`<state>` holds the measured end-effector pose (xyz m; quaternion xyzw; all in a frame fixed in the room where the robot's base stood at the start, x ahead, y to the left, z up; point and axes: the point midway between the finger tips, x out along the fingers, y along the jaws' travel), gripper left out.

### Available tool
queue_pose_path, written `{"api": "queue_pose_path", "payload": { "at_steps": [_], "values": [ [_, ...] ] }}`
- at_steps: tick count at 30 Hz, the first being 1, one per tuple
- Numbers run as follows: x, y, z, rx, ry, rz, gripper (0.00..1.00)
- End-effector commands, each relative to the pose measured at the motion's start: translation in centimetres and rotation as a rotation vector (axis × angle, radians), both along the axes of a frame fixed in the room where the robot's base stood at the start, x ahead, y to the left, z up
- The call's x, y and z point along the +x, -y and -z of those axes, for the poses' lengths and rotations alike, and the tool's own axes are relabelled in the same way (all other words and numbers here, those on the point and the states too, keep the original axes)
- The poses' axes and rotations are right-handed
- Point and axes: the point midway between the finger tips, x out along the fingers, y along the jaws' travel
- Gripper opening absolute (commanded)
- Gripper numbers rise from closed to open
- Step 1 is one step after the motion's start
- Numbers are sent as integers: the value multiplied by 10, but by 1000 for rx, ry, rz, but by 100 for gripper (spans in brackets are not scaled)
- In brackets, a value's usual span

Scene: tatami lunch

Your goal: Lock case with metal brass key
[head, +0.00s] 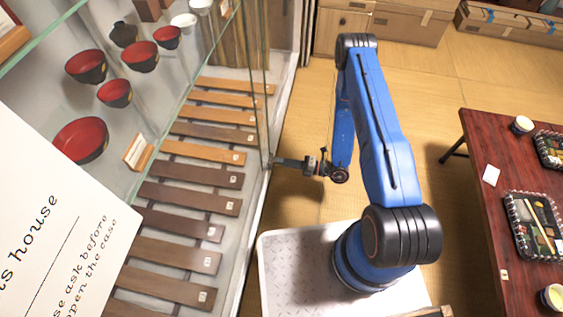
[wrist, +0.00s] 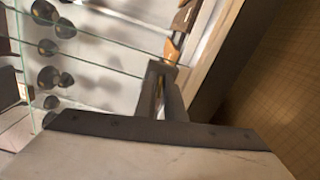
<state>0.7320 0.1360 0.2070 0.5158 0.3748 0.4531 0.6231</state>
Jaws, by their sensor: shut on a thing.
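The glass display case (head: 255,215) fills the left of the head view, with its edge running down beside my arm. My gripper (head: 278,162) reaches left to this edge, with its tips at or very near the glass front. In the wrist view my gripper (wrist: 168,84) has its dark fingers close together, pointing at the case's glass and pale frame. A small brass-coloured bit of the key (wrist: 161,88) shows between the fingers; most of it is hidden. I cannot tell whether the key touches or sits in a lock, and no lock is clearly visible.
Red and black bowls (head: 140,56) stand on glass shelves inside the case, above wooden slats (head: 200,172). A white notice (head: 60,240) is at the lower left. A dark red table (head: 490,205) with lunch trays stands at the right. Tatami floor (head: 300,110) is clear behind my arm.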

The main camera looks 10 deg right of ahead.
Motion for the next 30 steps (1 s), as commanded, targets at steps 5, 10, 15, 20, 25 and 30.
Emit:
{"api": "queue_pose_path", "payload": {
  "at_steps": [5,10,15,20,25,30],
  "values": [
    [0,1,1,31,-98,2,0],
    [0,1,2,49,-157,2,0],
    [0,1,2,59,-187,2,0],
    [0,1,2,61,-195,2,0],
    [0,1,2,61,-195,2,0],
    [0,1,2,61,-195,2,21]
  ]
}}
